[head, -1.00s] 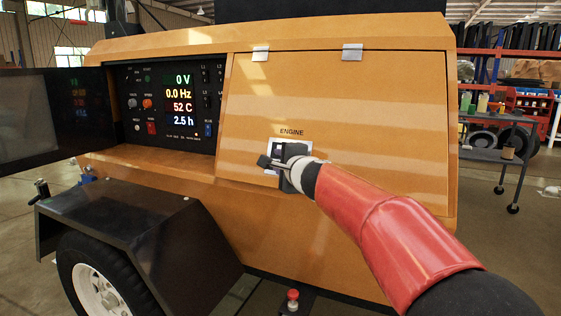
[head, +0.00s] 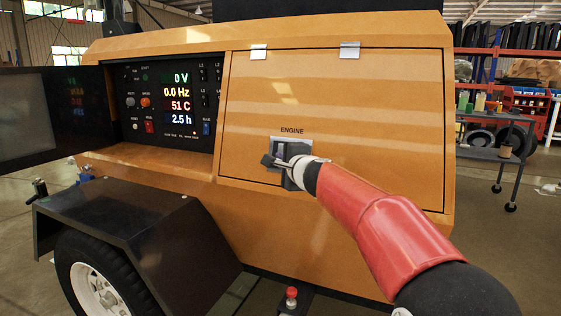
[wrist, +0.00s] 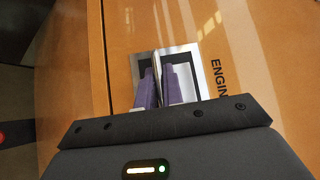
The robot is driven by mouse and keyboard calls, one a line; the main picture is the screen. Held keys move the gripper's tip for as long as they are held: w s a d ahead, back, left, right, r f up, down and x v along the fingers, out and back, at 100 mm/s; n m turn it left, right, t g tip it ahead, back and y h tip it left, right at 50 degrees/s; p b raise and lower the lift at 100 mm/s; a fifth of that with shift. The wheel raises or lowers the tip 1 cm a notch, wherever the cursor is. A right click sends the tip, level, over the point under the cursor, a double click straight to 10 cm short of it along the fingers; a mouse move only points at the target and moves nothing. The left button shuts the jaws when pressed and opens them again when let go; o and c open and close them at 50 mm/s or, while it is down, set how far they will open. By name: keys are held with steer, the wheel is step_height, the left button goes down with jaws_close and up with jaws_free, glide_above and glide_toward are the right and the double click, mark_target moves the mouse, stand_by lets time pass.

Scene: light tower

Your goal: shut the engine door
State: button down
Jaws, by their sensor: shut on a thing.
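The engine door (head: 335,100) is the large orange panel marked ENGINE, hinged along its top edge. It looks flush or nearly flush with the orange housing; a small gap cannot be ruled out. Its latch (head: 290,143) is a grey recessed plate with a handle, low on the door below the lettering. My gripper (head: 277,161) is at the latch. In the wrist view, its two purple fingers (wrist: 159,86) are closed on the thin silver latch handle (wrist: 156,66), in front of the recess. The door also shows there (wrist: 270,60), around the latch.
The control panel (head: 170,100) left of the door shows lit readings, and its dark cover (head: 25,115) stands open at far left. A black fender (head: 135,225) over a wheel (head: 90,275) juts out at lower left. A grey cart (head: 500,155) stands back right.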

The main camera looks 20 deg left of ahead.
steer(key=c, duration=1.5)
jaws_free()
steer(key=shift+w+f, duration=0.1)
steer(key=shift+w, duration=0.15)
steer(key=shift+b+v, duration=1.4)
steer(key=shift+v, duration=2.55)
steer(key=s+d+f+n+g+h+p, duration=0.1)
steer(key=s+d+f+n+g+h, duration=0.15)
steer(key=s+d+n, duration=0.65)
steer(key=s+d+f+g+h, duration=0.1)
steer(key=s+d+f+h, duration=0.1)
steer(key=s+d+f, duration=0.4)
steer(key=s+d+f+n+g+h, duration=0.1)
steer(key=s+d+f+g+h, duration=0.1)
steer(key=s+d+f, duration=0.4)
steer(key=s+d+f+n+g+h+p, duration=0.1)
steer(key=s+d+f+h, duration=0.3)
steer(key=s+d, duration=1)
step_height(320, 180, down, 3)
steer(key=shift+r+g, duration=0.1)
steer(key=shift+g, duration=0.15)
